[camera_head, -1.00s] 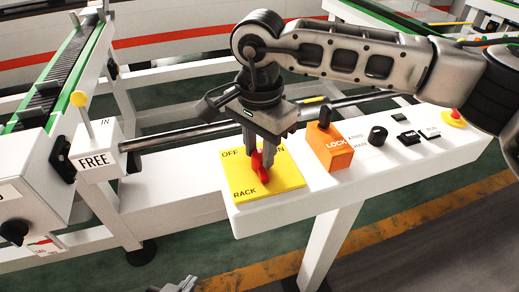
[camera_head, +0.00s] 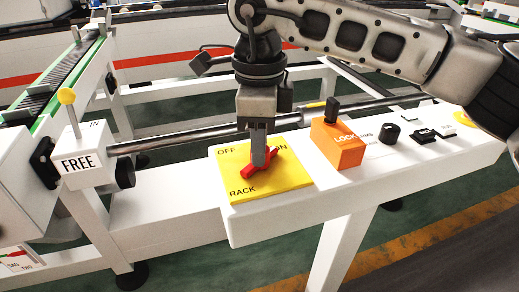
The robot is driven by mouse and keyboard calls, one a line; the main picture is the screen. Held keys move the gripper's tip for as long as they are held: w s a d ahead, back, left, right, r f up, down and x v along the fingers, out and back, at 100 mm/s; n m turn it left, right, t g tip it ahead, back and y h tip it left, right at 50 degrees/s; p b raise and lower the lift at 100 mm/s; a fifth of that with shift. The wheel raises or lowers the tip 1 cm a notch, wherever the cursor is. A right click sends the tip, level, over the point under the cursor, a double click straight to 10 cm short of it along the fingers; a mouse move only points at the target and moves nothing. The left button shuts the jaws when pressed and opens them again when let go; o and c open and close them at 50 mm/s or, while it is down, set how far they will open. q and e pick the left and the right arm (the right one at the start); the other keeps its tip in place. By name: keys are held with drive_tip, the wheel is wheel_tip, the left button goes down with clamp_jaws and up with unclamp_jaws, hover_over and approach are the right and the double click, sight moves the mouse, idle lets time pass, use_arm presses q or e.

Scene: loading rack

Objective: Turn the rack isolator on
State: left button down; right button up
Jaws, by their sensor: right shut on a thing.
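The rack isolator is a yellow plate (camera_head: 280,185) marked OFF, ON and RACK, with a red handle (camera_head: 248,172) at its middle. The handle lies slanted, from lower left to upper right, with its upper right end toward the ON mark. My right gripper (camera_head: 260,160) points down over the plate and is shut on the red handle. Its fingers hide the middle of the handle and part of the lettering. My left gripper is not in view.
An orange LOCK block (camera_head: 338,150) with a dark lever stands right of the plate. A black knob (camera_head: 389,133) and dark buttons sit further right on the white panel. A FREE box (camera_head: 85,165) with a yellow-knobbed lever stands at left, with a rail behind.

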drive_tip(key=m+b, duration=0.1)
drive_tip(key=m, duration=0.2)
drive_tip(key=shift+m+b, duration=0.65)
drive_tip(key=shift+m, duration=0.55)
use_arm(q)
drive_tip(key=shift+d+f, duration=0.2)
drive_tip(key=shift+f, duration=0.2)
use_arm(e)
drive_tip(key=shift+r+m, duration=0.1)
drive_tip(key=shift+m, duration=0.4)
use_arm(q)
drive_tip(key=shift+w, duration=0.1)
use_arm(e)
drive_tip(key=o, duration=1)
drive_tip(key=shift+c, duration=0.2)
